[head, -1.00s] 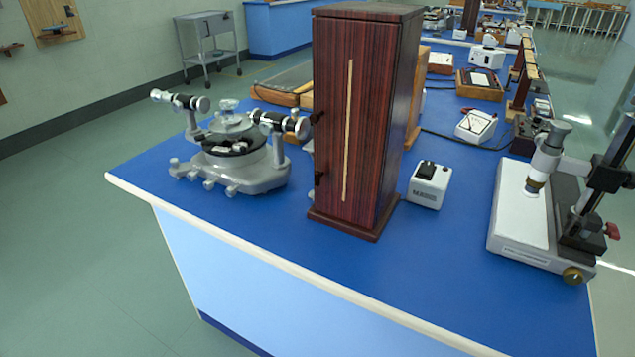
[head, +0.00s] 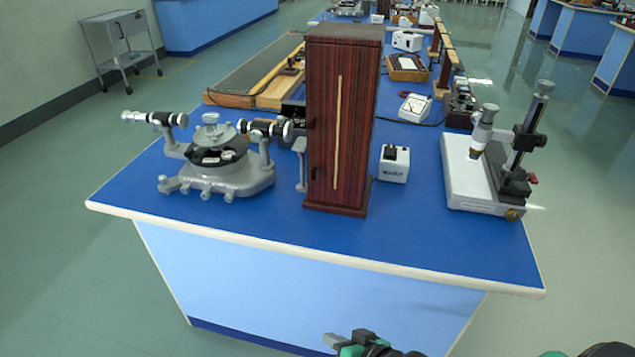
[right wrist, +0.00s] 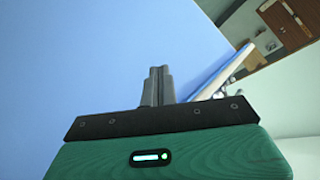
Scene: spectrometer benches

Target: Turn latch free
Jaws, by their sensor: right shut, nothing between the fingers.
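A tall dark-red wooden case (head: 330,130) with a pale vertical strip stands upright on the blue bench. Small dark fittings (head: 313,173) sit at its left front edge; I cannot tell which of them is a latch or how it is turned. My right gripper (head: 332,341) is at the bottom of the head view, in front of the bench and well away from the case. In the right wrist view its fingers (right wrist: 158,74) are together and empty, in front of a pale blue surface. My left gripper is not in view.
A grey spectrometer (head: 215,160) stands left of the case. A small white box (head: 394,164) is just right of it, and a travelling microscope (head: 480,180) is farther right. The bench's white front edge (head: 300,256) lies between my gripper and these. Bare blue top lies before the case.

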